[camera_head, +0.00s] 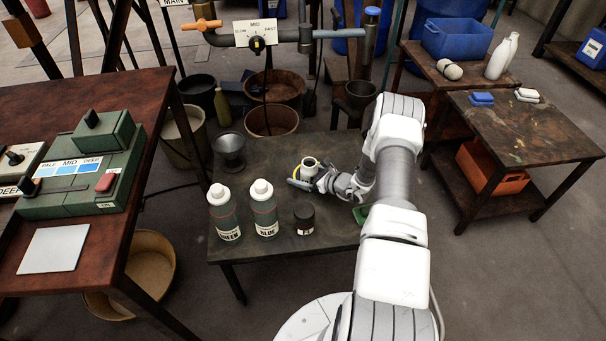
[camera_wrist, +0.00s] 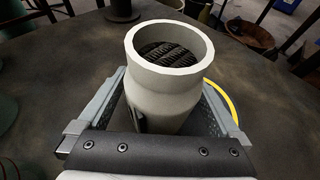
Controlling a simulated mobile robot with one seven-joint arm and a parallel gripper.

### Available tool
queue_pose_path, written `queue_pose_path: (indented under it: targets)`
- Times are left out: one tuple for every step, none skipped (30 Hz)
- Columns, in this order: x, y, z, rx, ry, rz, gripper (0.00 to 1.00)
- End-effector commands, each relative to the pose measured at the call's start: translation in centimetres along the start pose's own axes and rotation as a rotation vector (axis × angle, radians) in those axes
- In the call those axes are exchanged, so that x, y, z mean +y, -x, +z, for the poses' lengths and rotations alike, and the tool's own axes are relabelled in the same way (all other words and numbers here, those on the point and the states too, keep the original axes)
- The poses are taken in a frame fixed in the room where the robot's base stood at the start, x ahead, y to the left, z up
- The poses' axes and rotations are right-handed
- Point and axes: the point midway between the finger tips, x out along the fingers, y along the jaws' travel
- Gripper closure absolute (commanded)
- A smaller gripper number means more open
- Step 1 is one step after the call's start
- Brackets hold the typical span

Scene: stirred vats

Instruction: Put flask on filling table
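The flask (camera_head: 310,163) is a pale grey vessel with a wide round mouth. It is upright at the middle table (camera_head: 262,183), whose top is dark; the head view does not show clearly whether it touches the table. In the wrist view the flask (camera_wrist: 165,85) stands between the two fingers of my gripper (camera_wrist: 163,112). One finger lies along each side of its body. I cannot tell whether both fingers press on it. The gripper also shows in the head view (camera_head: 315,180). A yellow arc (camera_wrist: 225,100) shows beside the flask. No label names the filling table.
The GREEN bottle (camera_head: 223,215), the BLUE bottle (camera_head: 264,210) and a small dark jar (camera_head: 304,220) stand along the front of the middle table. A metal cup (camera_head: 230,152) stands at its back left. A pipe with a MID dial (camera_head: 257,45) crosses behind. A side table (camera_head: 530,135) stands right.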

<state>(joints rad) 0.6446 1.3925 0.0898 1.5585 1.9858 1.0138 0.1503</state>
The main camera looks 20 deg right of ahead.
Motion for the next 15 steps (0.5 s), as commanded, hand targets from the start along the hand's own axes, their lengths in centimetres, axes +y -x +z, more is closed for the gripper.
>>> queue_pose_path:
  targets:
    - [0.0, 0.0, 0.0, 0.0, 0.0, 0.0, 0.0]
    - [0.0, 0.0, 0.0, 0.0, 0.0, 0.0, 0.0]
    - [0.0, 0.0, 0.0, 0.0, 0.0, 0.0, 0.0]
    - [0.0, 0.0, 0.1, 0.0, 0.0, 0.0, 0.0]
    - [0.0, 0.1, 0.2, 0.0, 0.0, 0.0, 0.0]
    - [0.0, 0.1, 0.4, 0.0, 0.0, 0.0, 0.0]
    - [0.0, 0.2, 0.6, 0.0, 0.0, 0.0, 0.0]
    - [-0.1, 0.7, 0.4, 0.001, -0.001, -0.002, 0.0]
    - [-0.1, 1.4, 0.4, 0.002, -0.001, -0.002, 0.0]
    - [-0.2, 1.9, 0.5, 0.002, -0.002, -0.003, 0.0]
    - [-0.2, 2.5, 0.5, 0.003, -0.004, -0.004, 0.0]
    - [-0.2, 3.4, 0.6, 0.002, -0.003, -0.004, 0.0]
    - [-0.2, 4.1, 0.6, 0.001, -0.003, -0.004, 0.0]
    - [-0.2, 4.8, 0.6, 0.002, -0.002, -0.004, 0.0]
    - [-0.2, 5.8, 0.6, 0.002, -0.003, -0.005, 0.0]
